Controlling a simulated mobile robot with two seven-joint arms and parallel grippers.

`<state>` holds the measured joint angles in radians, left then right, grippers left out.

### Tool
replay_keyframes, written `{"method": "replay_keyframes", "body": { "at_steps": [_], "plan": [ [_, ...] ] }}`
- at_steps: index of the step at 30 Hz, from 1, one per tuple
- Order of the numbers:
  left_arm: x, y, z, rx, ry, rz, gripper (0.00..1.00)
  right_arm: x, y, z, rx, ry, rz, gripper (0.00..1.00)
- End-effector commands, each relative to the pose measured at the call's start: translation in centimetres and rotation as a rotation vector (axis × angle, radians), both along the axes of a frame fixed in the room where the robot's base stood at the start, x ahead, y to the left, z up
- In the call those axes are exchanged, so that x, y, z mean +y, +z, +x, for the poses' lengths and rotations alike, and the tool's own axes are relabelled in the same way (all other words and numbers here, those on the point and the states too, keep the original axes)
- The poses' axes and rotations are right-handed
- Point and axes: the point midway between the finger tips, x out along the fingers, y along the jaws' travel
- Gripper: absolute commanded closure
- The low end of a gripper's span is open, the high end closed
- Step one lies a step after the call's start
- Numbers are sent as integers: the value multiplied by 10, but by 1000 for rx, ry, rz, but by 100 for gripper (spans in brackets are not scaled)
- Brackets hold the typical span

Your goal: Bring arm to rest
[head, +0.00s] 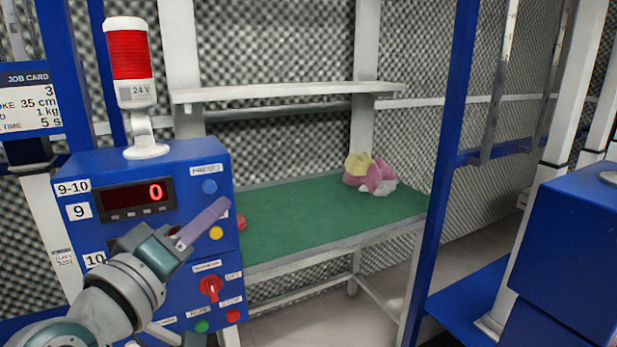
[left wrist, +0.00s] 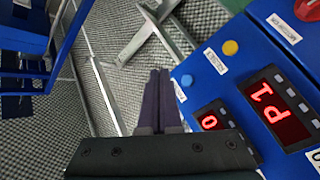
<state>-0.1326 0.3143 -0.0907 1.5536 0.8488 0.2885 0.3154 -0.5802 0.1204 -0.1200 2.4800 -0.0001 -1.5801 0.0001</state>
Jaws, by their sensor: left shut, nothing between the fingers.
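My left gripper (head: 217,211) is raised in front of the blue control box (head: 140,165), its purple fingers pointing up and to the right. The fingers are together with nothing between them. In the left wrist view the shut fingers (left wrist: 158,95) point away over the floor, beside the control box (left wrist: 215,75). The fingertips are near the yellow button (head: 216,233) in the head view; I cannot tell whether they touch anything. My right gripper is in neither view.
A green-topped table (head: 320,222) stands behind and right of the box, with a pink and yellow bundle (head: 371,175) on it. A red lamp (head: 130,55) tops the box. A blue post (head: 443,170) and blue machine (head: 570,245) stand at right. Foam walls enclose the back.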

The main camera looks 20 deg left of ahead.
Motion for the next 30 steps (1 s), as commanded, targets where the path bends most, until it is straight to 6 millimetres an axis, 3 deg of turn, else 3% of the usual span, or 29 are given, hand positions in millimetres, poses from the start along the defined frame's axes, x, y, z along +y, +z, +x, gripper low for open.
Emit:
{"method": "replay_keyframes", "body": {
  "at_steps": [22,26,30],
  "plan": [
    [-5,0,0,13,-17,8,100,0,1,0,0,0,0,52],
    [-41,-4,-9,112,-133,80,100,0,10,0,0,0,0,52],
    [-101,-17,-43,328,-351,270,100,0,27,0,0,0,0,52]
  ]
}}
